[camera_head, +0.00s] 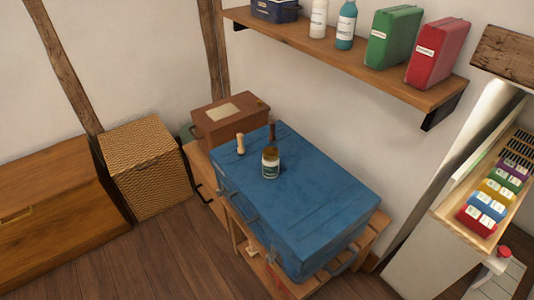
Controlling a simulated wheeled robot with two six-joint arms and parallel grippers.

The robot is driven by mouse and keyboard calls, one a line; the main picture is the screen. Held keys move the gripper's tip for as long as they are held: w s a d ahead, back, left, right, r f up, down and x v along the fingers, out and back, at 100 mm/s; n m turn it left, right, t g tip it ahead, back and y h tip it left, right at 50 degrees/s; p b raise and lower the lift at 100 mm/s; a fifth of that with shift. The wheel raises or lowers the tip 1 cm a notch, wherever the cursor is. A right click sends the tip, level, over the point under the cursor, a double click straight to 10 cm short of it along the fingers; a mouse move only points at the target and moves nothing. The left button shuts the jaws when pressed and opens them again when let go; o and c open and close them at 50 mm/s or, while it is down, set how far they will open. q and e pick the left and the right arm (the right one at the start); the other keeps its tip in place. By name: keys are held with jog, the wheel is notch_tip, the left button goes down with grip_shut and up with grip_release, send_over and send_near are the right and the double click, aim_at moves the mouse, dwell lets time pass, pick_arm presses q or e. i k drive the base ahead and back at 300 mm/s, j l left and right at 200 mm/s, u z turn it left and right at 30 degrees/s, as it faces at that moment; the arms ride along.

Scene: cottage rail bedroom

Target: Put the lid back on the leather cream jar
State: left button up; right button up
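A small glass jar (270,168) with a pale label and dark green contents stands upright on the blue trunk (310,205). Its top looks brownish gold; at this size I cannot tell whether that is a lid or the open mouth. I cannot make out a separate lid anywhere. Neither of my grippers is in view.
A light wooden turned piece (240,144) and a dark brown upright piece (272,132) stand near the trunk's back left edge. A brown box (231,118) is behind. A wall shelf (340,52) hangs above. The trunk's right part is clear.

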aim_at(270, 169)
jog(key=i+j, duration=0.1)
jog(key=j, duration=0.25)
jog(key=i+j, duration=0.1)
jog(key=j, duration=0.3)
jog(key=i+j, duration=0.1)
jog(key=j, duration=0.25)
jog(key=i+j, duration=0.1)
jog(key=j, duration=0.3)
jog(key=z, duration=1.2)
